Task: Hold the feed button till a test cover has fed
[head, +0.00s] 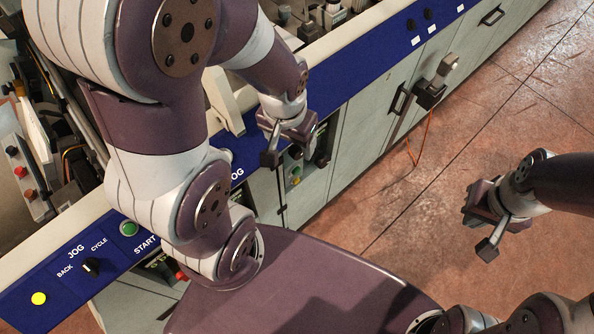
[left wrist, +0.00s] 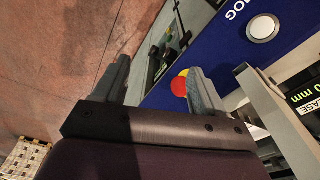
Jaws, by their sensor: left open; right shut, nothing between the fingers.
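No label reading "feed" is legible in either view. A pale round button (left wrist: 263,28) in a metal ring sits beside "OG" lettering on the blue panel (left wrist: 218,45) in the left wrist view. A red button on a yellow base (left wrist: 180,86) shows beside one of my left fingers, partly hidden. My left gripper (head: 289,153) is open over the panel's front edge, apart from the pale button; its two fingers also show in the left wrist view (left wrist: 157,72). My right gripper (head: 486,238) is shut and empty above the floor at the right.
The blue panel also carries a green button (head: 129,228) by "START", a black knob (head: 91,266) and a lit yellow button (head: 38,298). Grey cabinet doors (head: 370,105) with handles stand below. The brown floor (head: 500,110) is open at the right.

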